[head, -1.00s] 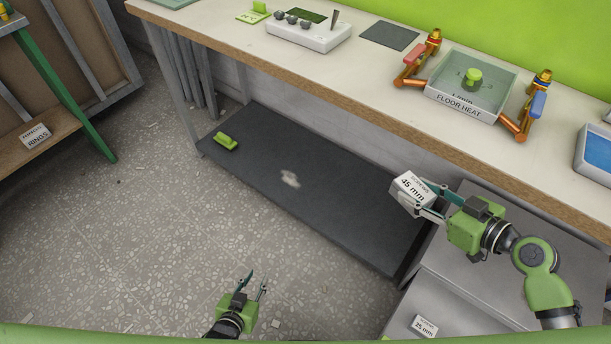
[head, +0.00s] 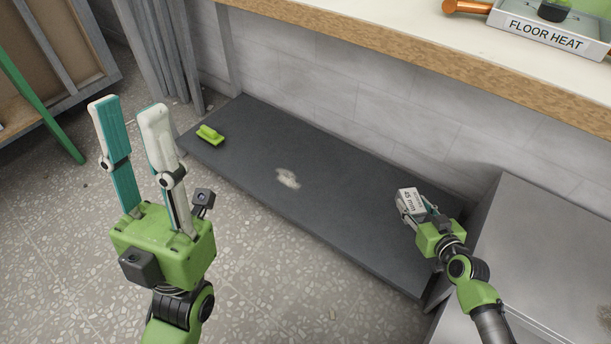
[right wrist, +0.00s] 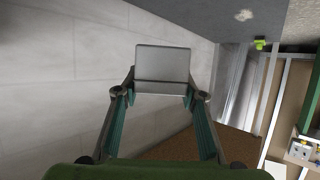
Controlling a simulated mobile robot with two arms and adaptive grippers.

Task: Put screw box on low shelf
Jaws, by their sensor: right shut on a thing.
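The screw box (head: 408,198), white with a "45 mm" label, is at the right end of the low shelf (head: 335,220), a dark grey board under the workbench. My right gripper (head: 418,213) is shut on it. In the right wrist view the screw box (right wrist: 163,64) shows a plain grey face between the fingertips (right wrist: 161,93). Whether the box touches the shelf or hangs just over it, I cannot tell. My left gripper (head: 130,106) is open and empty, raised in front of the shelf's left end.
A green object (head: 209,134) lies at the shelf's left end, and a pale patch (head: 287,178) marks its middle. The rest of the shelf is bare. The bench edge (head: 420,75) overhangs behind. A grey metal cabinet (head: 545,240) stands close to the right.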

